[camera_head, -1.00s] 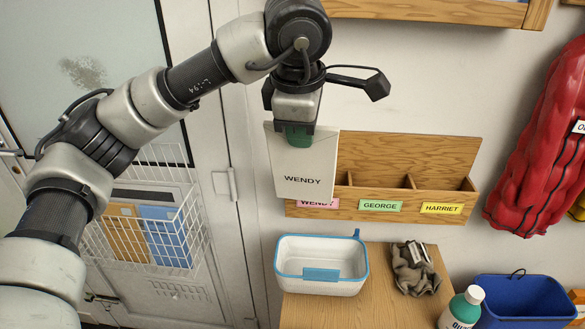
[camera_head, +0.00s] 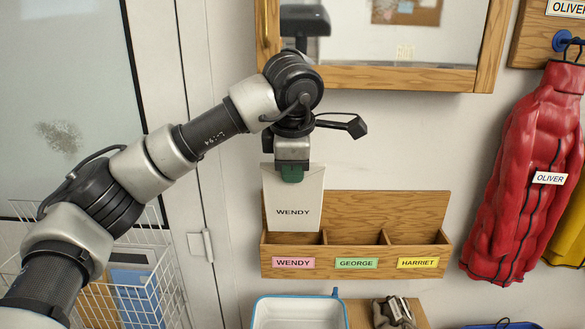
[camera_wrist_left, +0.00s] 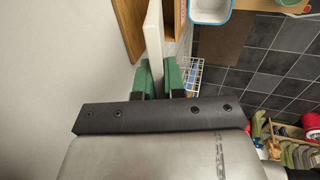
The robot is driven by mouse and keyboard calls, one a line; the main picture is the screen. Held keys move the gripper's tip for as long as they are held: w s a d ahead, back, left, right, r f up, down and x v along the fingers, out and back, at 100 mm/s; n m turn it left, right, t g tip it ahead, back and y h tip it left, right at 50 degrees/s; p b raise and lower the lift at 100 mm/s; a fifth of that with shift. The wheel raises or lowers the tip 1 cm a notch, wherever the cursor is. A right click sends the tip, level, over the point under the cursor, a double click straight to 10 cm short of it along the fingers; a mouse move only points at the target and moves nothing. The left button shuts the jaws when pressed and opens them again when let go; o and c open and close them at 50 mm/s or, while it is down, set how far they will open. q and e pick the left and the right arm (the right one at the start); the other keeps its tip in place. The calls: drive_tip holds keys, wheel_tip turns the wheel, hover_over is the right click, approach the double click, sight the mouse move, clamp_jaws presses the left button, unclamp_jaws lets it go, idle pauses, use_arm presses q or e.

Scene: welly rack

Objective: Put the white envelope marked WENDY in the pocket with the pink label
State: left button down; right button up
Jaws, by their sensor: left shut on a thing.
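The white envelope marked WENDY (camera_head: 293,205) hangs upright from my left gripper (camera_head: 291,174), which is shut on its top edge. In the left wrist view the envelope (camera_wrist_left: 154,35) shows edge-on between the green fingertips (camera_wrist_left: 158,78). The wooden pocket rack (camera_head: 415,207) is on the wall. Its left pocket has the pink label WENDY (camera_head: 293,263). The envelope's lower edge is at about the height of that pocket's opening, in line with it in the head view. I cannot tell whether it is inside or in front. My right gripper is not in view.
Green label GEORGE (camera_head: 356,263) and yellow label HARRIET (camera_head: 418,262) mark the other pockets, which look empty. A mirror cabinet (camera_head: 400,78) is above, close to my wrist. A white and blue tub (camera_head: 298,299) is below. A red coat (camera_head: 530,170) hangs at right.

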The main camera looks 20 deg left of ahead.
sight(293, 194)
use_arm(q)
drive_tip(key=shift+w+a, duration=0.15)
drive_tip(key=shift+w, duration=0.45)
drive_tip(key=b+x, duration=0.2)
drive_tip(key=x, duration=0.1)
drive_tip(key=shift+s+f, duration=0.2)
drive_tip(key=shift+s, duration=0.1)
drive_tip(key=shift+f+b, duration=0.55)
drive_tip(key=shift+f, duration=0.4)
